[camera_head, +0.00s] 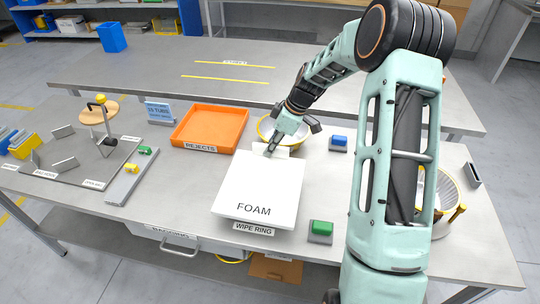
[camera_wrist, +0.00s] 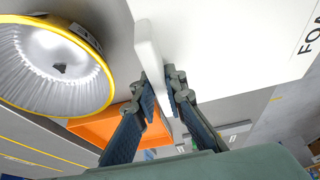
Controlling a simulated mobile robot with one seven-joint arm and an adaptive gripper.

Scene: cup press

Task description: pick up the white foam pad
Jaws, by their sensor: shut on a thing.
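The white foam pad (camera_head: 257,188), marked FOAM, is a flat square at the front middle of the bench, behind the WIPE RING label (camera_head: 253,229). My gripper (camera_head: 271,148) is at its far edge. In the wrist view the pad (camera_wrist: 235,35) fills the upper right with part of its lettering. There my gripper (camera_wrist: 162,88) is shut on a thin upright white tab (camera_wrist: 148,45) at the pad's edge. I cannot tell whether the pad rests on the bench or is slightly above it.
An orange REJECTS tray (camera_head: 210,127) lies to the left of the pad. A yellow-rimmed bowl (camera_wrist: 60,62) is close beside my gripper. A green button (camera_head: 320,229) is right of the pad and a blue one (camera_head: 339,141) behind it. A fixture plate (camera_head: 70,160) is at far left.

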